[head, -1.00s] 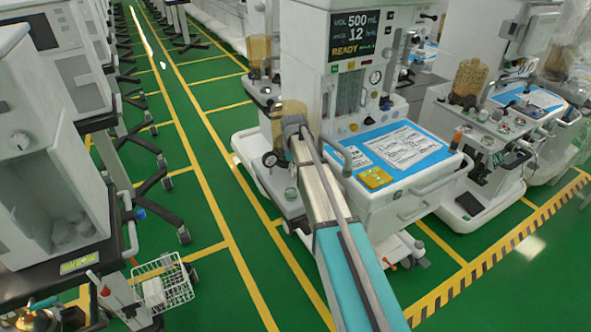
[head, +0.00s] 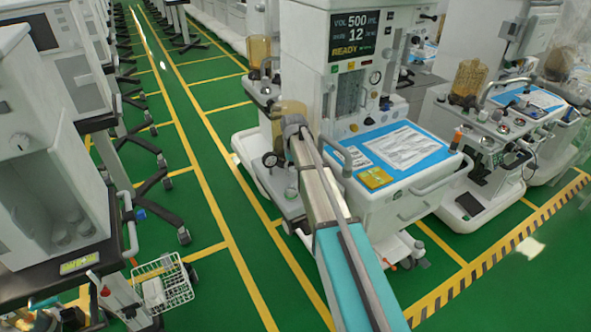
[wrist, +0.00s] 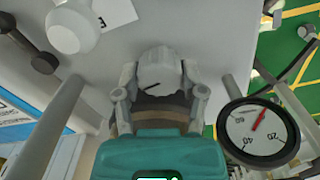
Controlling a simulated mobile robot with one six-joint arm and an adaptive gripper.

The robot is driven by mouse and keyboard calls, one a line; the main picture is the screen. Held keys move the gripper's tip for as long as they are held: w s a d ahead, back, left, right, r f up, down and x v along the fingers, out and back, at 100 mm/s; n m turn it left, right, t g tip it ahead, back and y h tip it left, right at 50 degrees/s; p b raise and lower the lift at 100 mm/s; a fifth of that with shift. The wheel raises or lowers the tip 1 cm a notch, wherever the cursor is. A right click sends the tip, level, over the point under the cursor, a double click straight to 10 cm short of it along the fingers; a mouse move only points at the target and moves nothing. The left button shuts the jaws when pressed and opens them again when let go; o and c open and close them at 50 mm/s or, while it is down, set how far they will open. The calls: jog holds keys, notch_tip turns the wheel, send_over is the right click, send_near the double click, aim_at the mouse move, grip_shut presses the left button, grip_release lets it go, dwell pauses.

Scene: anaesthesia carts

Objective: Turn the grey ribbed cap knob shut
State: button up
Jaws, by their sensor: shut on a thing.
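The grey ribbed cap knob (wrist: 158,72) is in the upper middle of the wrist view, with a dark line mark on its face. My gripper (wrist: 160,85) has one finger on each side of the knob and is shut on it. The knob's underside and the brown-and-dark part below it are partly covered by my gripper's teal body. In the head view my arm reaches to the cart's left side, and it hides the knob and the fingertips there.
A round pressure gauge (wrist: 258,132) with a red needle sits close to the right of my gripper. A white rounded fitting (wrist: 72,27) is at upper left, beside a grey bar. The cart (head: 400,200) carries a blue mat with papers. Green floor is open to its left.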

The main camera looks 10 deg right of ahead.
jog(key=shift+w+m, duration=0.2)
jog(key=shift+m, duration=1.7)
jog(key=o, duration=0.9)
